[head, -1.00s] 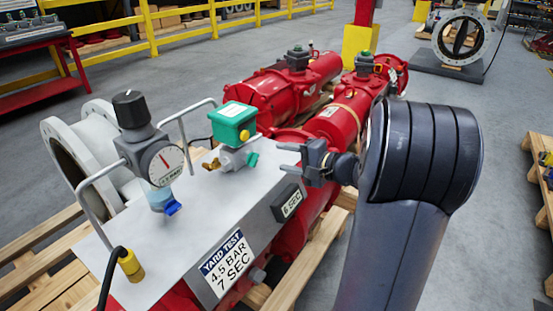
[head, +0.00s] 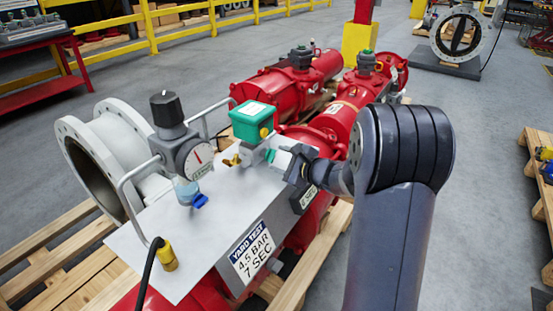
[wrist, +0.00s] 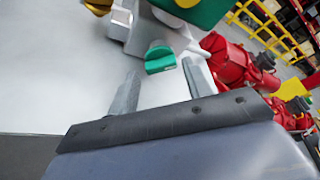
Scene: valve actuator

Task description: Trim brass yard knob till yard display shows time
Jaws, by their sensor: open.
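The brass knob (head: 232,161) sits low on the left of the green-topped valve block (head: 252,122); its edge shows at the top of the wrist view (wrist: 98,6). A green knob (wrist: 160,61) projects from the block's near side. My gripper (head: 277,158) is open, its fingers pointing at the green knob; in the wrist view the knob lies just beyond and between the fingertips (wrist: 163,82). I cannot tell whether they touch it. The dark display (head: 309,199) on the panel's sloped face is partly covered by my gripper, so its number is unreadable.
A placard (head: 250,253) reads "YARD TEST 4.5 BAR 7 SEC". A gauge with a black knob (head: 166,108) and a blue tap (head: 200,201) stands left on the grey panel (head: 195,255). Metal loop handles (head: 129,203) rise beside it. Red actuator cylinders (head: 335,125) lie behind.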

